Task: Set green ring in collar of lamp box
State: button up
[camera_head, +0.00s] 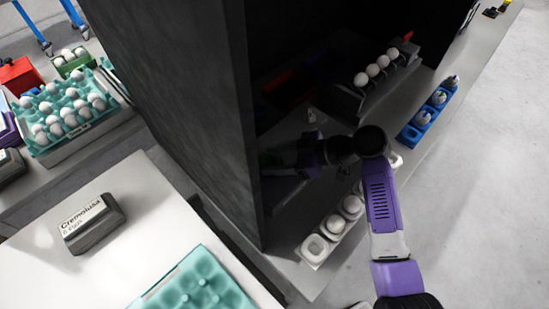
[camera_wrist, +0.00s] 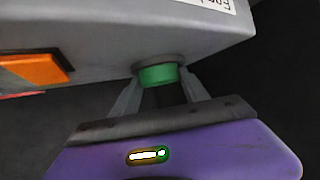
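In the wrist view the grey lamp box (camera_wrist: 100,32) fills the upper part, with a round grey collar (camera_wrist: 140,66) on its near face. The green ring (camera_wrist: 158,77) sits at the collar's mouth, its upper edge against or inside it; how deep it is seated I cannot tell. My gripper (camera_wrist: 161,84) has one finger at each side of the ring, and both fingertips appear to touch it. In the head view my gripper (camera_head: 290,158) reaches into the dark cabinet, with its tip in shadow, and the ring is not clear there.
The wrist view shows an orange part (camera_wrist: 35,69) on the box, left of the collar. In the head view the dark cabinet wall (camera_head: 185,100) stands left of my arm. A white egg holder (camera_head: 314,250) and a blue egg holder (camera_head: 410,132) line the shelf's front edge.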

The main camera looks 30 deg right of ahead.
jog(key=shift+s+d+r, duration=0.1)
jog(key=shift+r, duration=0.1)
jog(key=b+v, duration=0.1)
jog(key=v, duration=1)
jog(key=shift+s+d+b, duration=0.25)
jog(key=shift+d+b, duration=0.05)
jog(key=shift+b, duration=0.1)
jog(key=shift+w+r, duration=0.1)
jog(key=shift+r, duration=0.05)
